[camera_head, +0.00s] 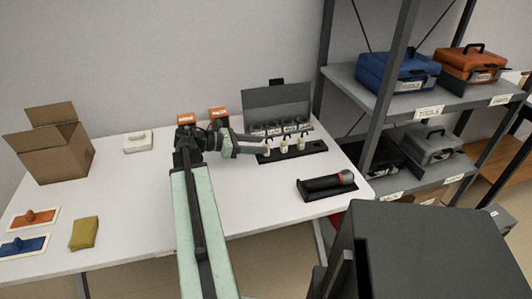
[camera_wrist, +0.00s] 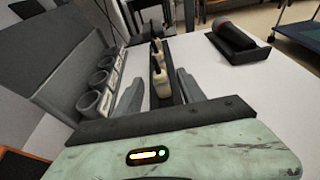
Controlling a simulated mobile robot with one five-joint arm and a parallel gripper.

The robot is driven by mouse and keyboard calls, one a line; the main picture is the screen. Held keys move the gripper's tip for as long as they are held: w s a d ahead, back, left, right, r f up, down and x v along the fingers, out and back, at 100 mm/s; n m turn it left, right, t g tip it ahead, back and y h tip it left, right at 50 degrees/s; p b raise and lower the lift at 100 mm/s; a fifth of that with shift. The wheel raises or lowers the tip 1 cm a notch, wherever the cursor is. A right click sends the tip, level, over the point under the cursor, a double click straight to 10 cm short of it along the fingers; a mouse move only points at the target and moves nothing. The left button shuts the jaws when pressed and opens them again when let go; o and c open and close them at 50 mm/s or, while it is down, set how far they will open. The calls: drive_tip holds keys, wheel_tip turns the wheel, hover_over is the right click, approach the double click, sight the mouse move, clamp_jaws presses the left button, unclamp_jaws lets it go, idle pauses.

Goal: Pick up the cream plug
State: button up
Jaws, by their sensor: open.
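Several cream plugs with dark tops stand upright in a row on a black rack (camera_head: 312,149). The nearest cream plug (camera_head: 267,146) is at the rack's left end; another plug (camera_head: 284,145) and a third plug (camera_head: 301,142) stand to its right. My gripper (camera_head: 260,146) reaches in from the left, low over the table. In the wrist view its two grey fingers are apart, with the nearest cream plug (camera_wrist: 161,84) in the gap between their tips. I see no finger closed on it. The plugs behind it are partly hidden.
A grey panel with round sockets (camera_wrist: 92,102) stands close beside the left finger. A dark cylinder with a red band (camera_head: 341,179) lies in a black cradle at the right. An open cardboard box (camera_head: 60,160) stands at the left. The table's middle front is clear.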

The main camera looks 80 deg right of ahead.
drive_tip(key=shift+x, duration=1.15)
clamp_jaws()
drive_tip(key=shift+r, duration=0.1)
wheel_tip(320, 180, up, 10)
drive_tip(key=p, duration=0.9)
drive_tip(key=shift+p, duration=0.4)
